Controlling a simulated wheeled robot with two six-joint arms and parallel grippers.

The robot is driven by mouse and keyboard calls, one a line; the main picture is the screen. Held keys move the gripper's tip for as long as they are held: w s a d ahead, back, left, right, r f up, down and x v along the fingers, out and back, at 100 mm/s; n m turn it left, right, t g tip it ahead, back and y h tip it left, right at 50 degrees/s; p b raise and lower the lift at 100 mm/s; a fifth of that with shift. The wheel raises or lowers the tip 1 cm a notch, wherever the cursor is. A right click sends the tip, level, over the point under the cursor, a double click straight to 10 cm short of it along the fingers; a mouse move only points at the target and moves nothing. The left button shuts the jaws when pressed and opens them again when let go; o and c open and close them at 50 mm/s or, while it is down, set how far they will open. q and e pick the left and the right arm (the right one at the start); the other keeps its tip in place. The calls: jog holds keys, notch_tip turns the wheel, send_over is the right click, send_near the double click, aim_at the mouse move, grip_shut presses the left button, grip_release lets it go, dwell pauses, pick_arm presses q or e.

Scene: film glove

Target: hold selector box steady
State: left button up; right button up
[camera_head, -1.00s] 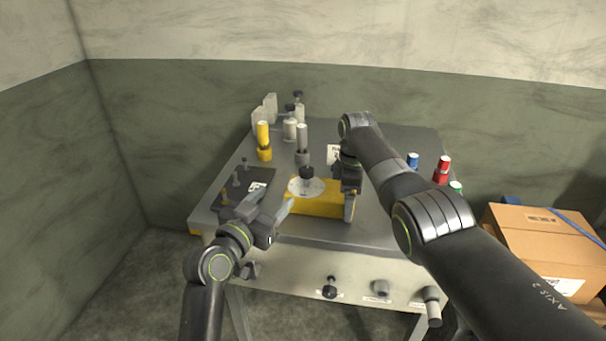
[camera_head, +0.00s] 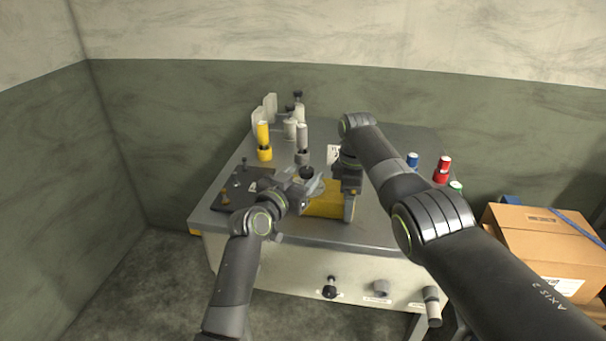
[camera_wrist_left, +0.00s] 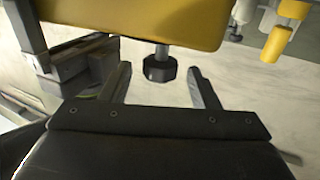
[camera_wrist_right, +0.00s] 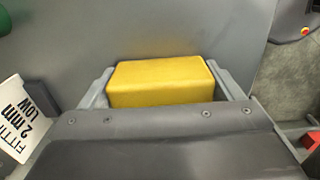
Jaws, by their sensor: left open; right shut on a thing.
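The selector box is a yellow block (camera_head: 325,207) near the front of the bench, with a black knob (camera_head: 306,172) on its top. My right gripper (camera_head: 348,205) is shut on the box's right end; the right wrist view shows the yellow body (camera_wrist_right: 160,82) between its two fingers. My left gripper (camera_head: 314,188) is open over the left part of the box and hides some of it. In the left wrist view the black knob (camera_wrist_left: 160,67) lies between the spread fingers, with a gap on either side.
Yellow (camera_head: 263,140) and grey (camera_head: 302,145) cylinders stand behind the box. A dark plate (camera_head: 235,192) with small pegs lies left. Blue (camera_head: 412,160) and red (camera_head: 442,170) capped pieces stand right. Knobs (camera_head: 329,287) stick out of the bench front.

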pick_arm(q)
jog(key=shift+w+d, duration=0.2)
jog(key=shift+w, duration=0.15)
jog(key=c, duration=1)
jog(key=shift+o, duration=0.2)
jog(key=shift+f+n+t+y, duration=0.1)
jog(key=shift+n+t+y, duration=0.6)
jog(key=shift+y, duration=0.4)
jog(key=o, duration=1)
jog(key=shift+s, duration=0.1)
jog(key=shift+c, duration=0.2)
jog(key=shift+d, duration=0.1)
